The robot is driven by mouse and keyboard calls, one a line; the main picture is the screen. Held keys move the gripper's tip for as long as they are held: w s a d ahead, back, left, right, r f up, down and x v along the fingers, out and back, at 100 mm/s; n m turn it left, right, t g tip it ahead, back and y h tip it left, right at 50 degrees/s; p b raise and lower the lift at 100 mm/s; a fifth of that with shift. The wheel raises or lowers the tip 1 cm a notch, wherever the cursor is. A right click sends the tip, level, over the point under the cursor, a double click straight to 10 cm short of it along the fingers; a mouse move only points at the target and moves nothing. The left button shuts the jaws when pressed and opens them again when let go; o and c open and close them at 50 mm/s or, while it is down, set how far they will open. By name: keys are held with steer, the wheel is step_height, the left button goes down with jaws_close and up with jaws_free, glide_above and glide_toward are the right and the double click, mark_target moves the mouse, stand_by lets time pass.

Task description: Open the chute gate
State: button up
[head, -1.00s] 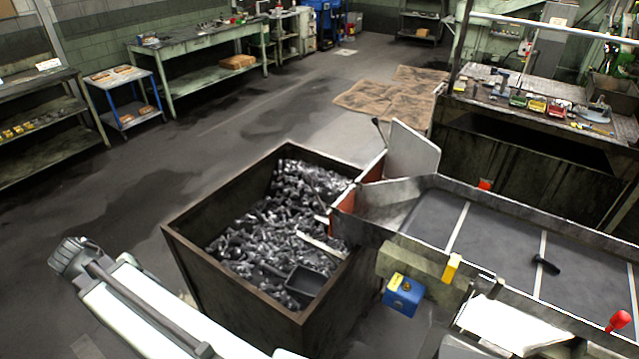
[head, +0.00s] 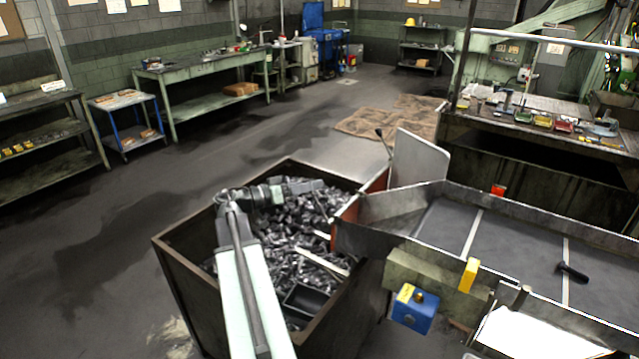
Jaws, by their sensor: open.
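The chute (head: 395,209) is a grey metal trough at the end of a dark conveyor, reaching to the edge of the bin. A red-orange panel (head: 373,190), which looks like the gate, stands at its mouth beside a pale upright plate (head: 418,163). A thin lever with a dark knob (head: 379,133) rises above the red panel. My gripper (head: 314,186) is over the bolt-filled bin, left of the red panel and apart from it. It is open and looks empty; its fingers are small and hard to make out against the bolts.
The brown metal bin (head: 188,280) holds many grey bolts and a black tray (head: 306,300). A blue box (head: 414,312) and a yellow block (head: 468,275) are on the chute's near side. A dark part (head: 572,272) lies on the conveyor. The floor at left is clear.

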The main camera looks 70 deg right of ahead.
steer(key=shift+x, duration=1.35)
jaws_close()
steer(key=shift+f, duration=0.1)
